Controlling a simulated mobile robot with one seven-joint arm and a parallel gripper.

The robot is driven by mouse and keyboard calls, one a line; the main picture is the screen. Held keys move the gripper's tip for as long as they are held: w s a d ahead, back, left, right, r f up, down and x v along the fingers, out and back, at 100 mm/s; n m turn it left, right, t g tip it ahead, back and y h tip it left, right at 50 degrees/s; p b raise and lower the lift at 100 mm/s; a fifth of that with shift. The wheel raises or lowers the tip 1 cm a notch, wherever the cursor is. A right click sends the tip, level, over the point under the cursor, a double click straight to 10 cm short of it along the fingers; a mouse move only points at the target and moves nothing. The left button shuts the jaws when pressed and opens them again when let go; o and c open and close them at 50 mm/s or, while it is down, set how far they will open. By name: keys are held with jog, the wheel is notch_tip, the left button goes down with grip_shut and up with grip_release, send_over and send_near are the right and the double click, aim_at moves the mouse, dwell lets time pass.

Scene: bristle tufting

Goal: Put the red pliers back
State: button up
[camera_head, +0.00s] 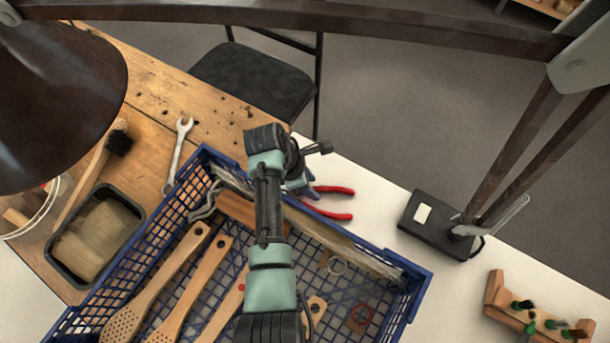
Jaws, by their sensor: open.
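The red pliers (337,190) lie on the white tabletop just beyond the far edge of the blue crate (375,243). Their two red handles point right and are spread apart. The head of the pliers is hidden behind the end of my arm. My gripper (306,188) is at the left end of the pliers, above or around their head. Its fingers are mostly hidden, so I cannot tell whether they touch the pliers. The gripper is open.
The crate holds wooden paddles (190,290) and other pieces. A black lamp base (432,228) stands right of the pliers, and a wooden rack (530,318) at lower right. White tabletop between them is clear.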

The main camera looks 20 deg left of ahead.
jog(key=p+v, duration=0.1)
jog(key=v, duration=1.1)
